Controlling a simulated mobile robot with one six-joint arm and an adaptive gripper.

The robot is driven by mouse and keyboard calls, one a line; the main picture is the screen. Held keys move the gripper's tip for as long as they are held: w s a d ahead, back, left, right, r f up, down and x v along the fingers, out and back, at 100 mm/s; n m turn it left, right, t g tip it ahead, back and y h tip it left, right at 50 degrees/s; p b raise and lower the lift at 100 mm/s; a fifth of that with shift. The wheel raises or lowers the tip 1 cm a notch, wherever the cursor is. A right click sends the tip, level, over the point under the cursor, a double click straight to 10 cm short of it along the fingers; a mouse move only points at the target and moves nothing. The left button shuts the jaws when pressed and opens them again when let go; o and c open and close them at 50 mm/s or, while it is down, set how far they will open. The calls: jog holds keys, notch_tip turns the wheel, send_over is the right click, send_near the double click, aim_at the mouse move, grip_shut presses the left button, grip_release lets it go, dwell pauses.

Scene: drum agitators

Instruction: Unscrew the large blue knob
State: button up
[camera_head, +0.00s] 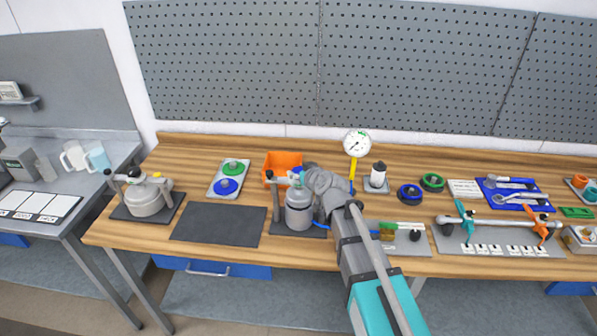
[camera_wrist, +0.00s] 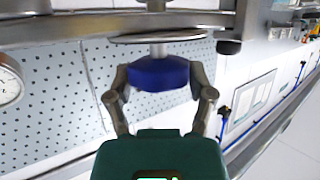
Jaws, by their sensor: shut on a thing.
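The blue knob (camera_wrist: 160,73) shows in the wrist view on a pale shaft under a round metal plate (camera_wrist: 158,38). My gripper (camera_wrist: 161,84) is shut on the knob, with one finger on each side. In the head view my gripper (camera_head: 309,180) is at the top of the grey agitator vessel (camera_head: 299,209) near the bench middle. My wrist hides most of the knob there; a small blue patch shows beside it. The vessel stands upright on a dark mat.
An orange bin (camera_head: 281,160) is close behind the vessel, and a dial gauge (camera_head: 357,143) stands to its right. A second agitator (camera_head: 147,195) is at the left. An empty dark mat (camera_head: 218,225) lies between them. A tray (camera_head: 215,190) carries green and blue round parts.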

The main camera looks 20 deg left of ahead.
jog(key=shift+f+n+g+y, duration=0.1)
jog(key=shift+n+g+y, duration=0.5)
jog(key=shift+n+g, duration=0.25)
jog(key=n+g+y, duration=0.1)
jog(key=n+g, duration=0.2)
jog(key=shift+w+y, duration=0.15)
jog(key=shift+y, duration=0.15)
jog(key=n+g, duration=0.4)
jog(key=g, duration=0.1)
jog(key=shift+a+y, duration=0.1)
jog(key=shift+y, duration=0.2)
jog(key=n+g, duration=0.2)
jog(key=g, duration=0.1)
jog(key=n+g+h, duration=0.1)
jog(key=n+g, duration=0.2)
jog(key=shift+n+h, duration=0.3)
jog(key=shift+n, duration=0.05)
jog(key=shift+n+g+h, duration=1.4)
jog(key=shift+n+g, duration=0.35)
jog(key=shift+n, duration=0.15)
jog(key=shift+s, duration=0.2)
jog(key=o, duration=1.1)
